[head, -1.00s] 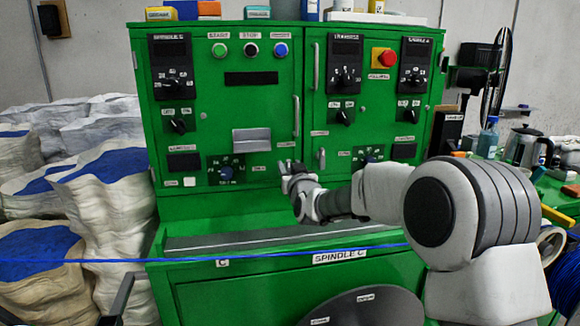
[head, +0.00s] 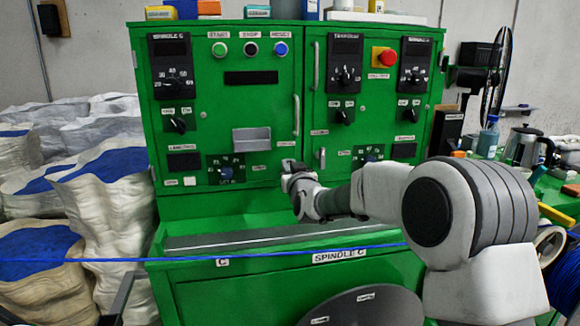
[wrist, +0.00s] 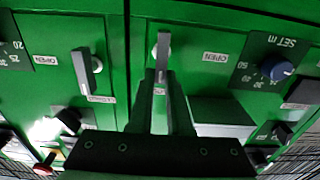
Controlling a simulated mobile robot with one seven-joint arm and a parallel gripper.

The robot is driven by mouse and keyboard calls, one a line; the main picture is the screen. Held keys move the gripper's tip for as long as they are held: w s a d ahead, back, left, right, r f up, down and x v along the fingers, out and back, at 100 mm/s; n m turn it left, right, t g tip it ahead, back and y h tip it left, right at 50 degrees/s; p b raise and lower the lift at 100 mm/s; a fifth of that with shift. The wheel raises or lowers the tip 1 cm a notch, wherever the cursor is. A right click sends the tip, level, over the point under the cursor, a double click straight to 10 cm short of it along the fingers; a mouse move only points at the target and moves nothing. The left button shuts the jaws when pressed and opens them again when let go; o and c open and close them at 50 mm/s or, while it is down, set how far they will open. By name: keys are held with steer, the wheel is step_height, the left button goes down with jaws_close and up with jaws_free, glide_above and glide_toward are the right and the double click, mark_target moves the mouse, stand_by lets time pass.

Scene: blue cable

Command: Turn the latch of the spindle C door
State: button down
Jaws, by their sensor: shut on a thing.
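The green cabinet's left door carries the SPINDLE C dial panel (head: 172,66). Its latch is a grey lever (wrist: 163,50) near the seam between the doors, standing about upright in the wrist view with an OPEN label beside it. My gripper (head: 291,167) is at this latch and hides it in the head view. In the wrist view my gripper (wrist: 160,78) is shut on the lever, with its lower part hidden between the fingers. The other door's latch (head: 322,158) is free; it also shows at left in the wrist view (wrist: 84,72).
A blue set knob (head: 227,172) sits on the left door beside the gripper. White sacks (head: 115,190) crowd the left side.

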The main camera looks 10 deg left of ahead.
mark_target(278, 166)
steer(key=shift+f+n, duration=0.1)
steer(key=shift+n, duration=0.2)
steer(key=n+b, duration=0.2)
steer(key=a+n+b, duration=0.1)
steer(key=n+b, duration=0.1)
steer(key=n, duration=0.1)
steer(key=n+b, duration=0.2)
steer(key=n, duration=0.1)
steer(key=shift+s+a+f, duration=0.3)
steer(key=shift+s+f, duration=0.05)
steer(key=shift+f, duration=0.05)
steer(key=n+b, duration=0.1)
steer(key=n, duration=0.1)
steer(key=n+b, duration=0.2)
steer(key=f+n+b, duration=0.1)
steer(key=n, duration=0.1)
steer(key=shift+s+a, duration=0.15)
steer(key=shift+a, duration=0.1)
steer(key=shift+f+n+b, duration=0.2)
steer(key=shift+n+b, duration=1.05)
steer(key=shift+n, duration=0.35)
steer(key=c, duration=0.9)
jaws_free()
steer(key=shift+o, duration=0.2)
